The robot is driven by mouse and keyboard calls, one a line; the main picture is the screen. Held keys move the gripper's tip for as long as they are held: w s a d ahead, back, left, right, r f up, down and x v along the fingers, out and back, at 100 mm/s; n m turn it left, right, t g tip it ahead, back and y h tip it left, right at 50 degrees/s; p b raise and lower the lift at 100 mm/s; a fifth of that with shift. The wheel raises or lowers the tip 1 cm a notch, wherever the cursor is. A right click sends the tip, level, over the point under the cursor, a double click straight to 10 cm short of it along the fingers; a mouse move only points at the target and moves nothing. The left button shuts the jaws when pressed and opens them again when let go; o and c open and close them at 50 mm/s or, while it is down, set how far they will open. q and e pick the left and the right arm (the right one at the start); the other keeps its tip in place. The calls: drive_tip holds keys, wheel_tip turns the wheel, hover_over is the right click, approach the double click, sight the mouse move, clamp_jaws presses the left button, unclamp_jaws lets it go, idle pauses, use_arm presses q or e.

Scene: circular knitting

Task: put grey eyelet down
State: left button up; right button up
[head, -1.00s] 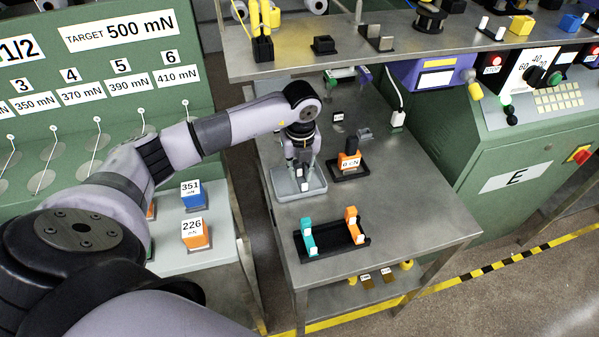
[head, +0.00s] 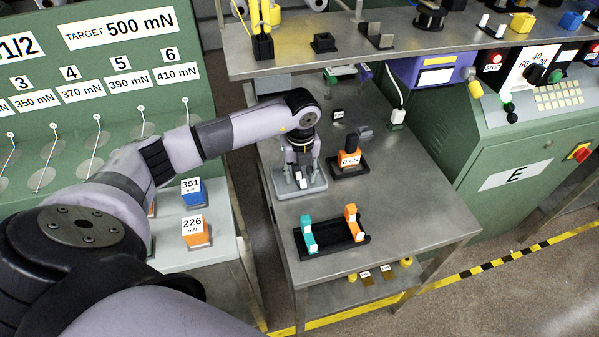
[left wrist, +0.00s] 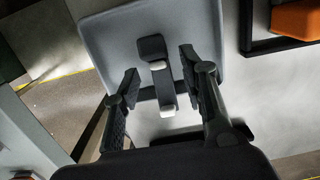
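The grey eyelet, a small dark grey piece with white parts, lies on the light grey tray (head: 281,193) on the metal table. In the left wrist view the eyelet (left wrist: 156,62) sits between my fingers, near the edge of the tray (left wrist: 108,42). My left gripper (head: 300,175) is low over the tray and open. In the left wrist view the gripper (left wrist: 160,88) shows a gap on each side of the eyelet. Part of the eyelet's underside is hidden. My right gripper is not in view.
A black holder with an orange block marked 0 cN (head: 349,160) stands right of the tray. A black rack (head: 333,246) with teal and orange pieces is in front. A shelf (head: 340,62) overhangs the table's back. The table's right side is clear.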

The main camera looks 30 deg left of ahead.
use_arm(q)
drive_tip(key=shift+r, duration=0.15)
wheel_tip(320, 180, up, 8)
drive_tip(key=b, duration=0.1)
drive_tip(key=shift+s+d+f, duration=0.2)
drive_tip(key=shift+f, duration=0.05)
drive_tip(key=shift+s+f, duration=0.1)
idle(0.4)
